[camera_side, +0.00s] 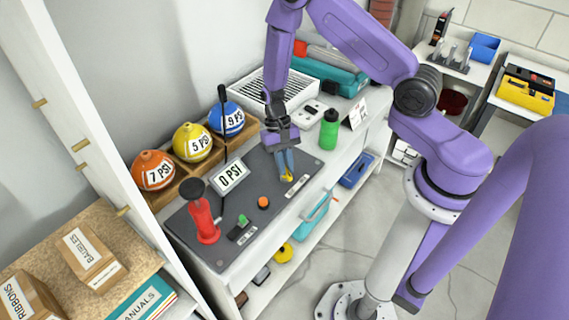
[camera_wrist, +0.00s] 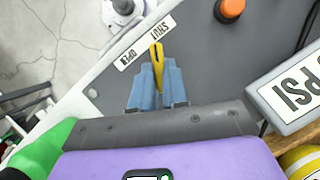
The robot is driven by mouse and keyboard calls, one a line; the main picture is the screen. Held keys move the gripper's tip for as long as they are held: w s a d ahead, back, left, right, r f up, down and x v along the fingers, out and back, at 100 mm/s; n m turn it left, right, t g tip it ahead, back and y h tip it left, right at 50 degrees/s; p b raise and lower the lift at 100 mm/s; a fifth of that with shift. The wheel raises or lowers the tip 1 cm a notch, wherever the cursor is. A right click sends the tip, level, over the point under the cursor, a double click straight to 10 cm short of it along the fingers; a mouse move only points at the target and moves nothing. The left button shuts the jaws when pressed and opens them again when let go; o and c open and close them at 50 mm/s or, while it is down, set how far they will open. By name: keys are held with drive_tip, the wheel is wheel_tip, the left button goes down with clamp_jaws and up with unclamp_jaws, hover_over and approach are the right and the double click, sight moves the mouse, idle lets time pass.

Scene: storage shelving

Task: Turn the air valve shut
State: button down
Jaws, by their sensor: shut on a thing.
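The yellow air valve handle (camera_side: 287,177) stands on the dark grey panel (camera_side: 215,250), near its front right edge. My gripper (camera_side: 284,163) points down over it, with its blue fingers closed on the handle. In the wrist view the valve handle (camera_wrist: 156,56) sticks out between the fingertips of my gripper (camera_wrist: 158,88). Its tip lies beside the white SHUT/OPEN label (camera_wrist: 145,42), near the middle of the label. The fingers hide the handle's base. A sign (camera_side: 230,177) on the panel reads 0 PSI.
An orange button (camera_side: 263,202), a red pump (camera_side: 203,215) and a green-tipped black switch (camera_side: 240,228) are on the panel. A green bottle (camera_side: 329,129) stands close right of my gripper.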

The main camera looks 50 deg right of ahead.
drive_tip(key=shift+m+t+y, duration=0.4)
drive_tip(key=shift+m, duration=1.2)
drive_tip(key=shift+d, duration=0.1)
drive_tip(key=c, duration=1.1)
unclamp_jaws()
drive_tip(key=shift+c, duration=0.2)
drive_tip(key=v, duration=1.7)
drive_tip(key=shift+d+r, duration=0.15)
drive_tip(key=shift+d, duration=0.1)
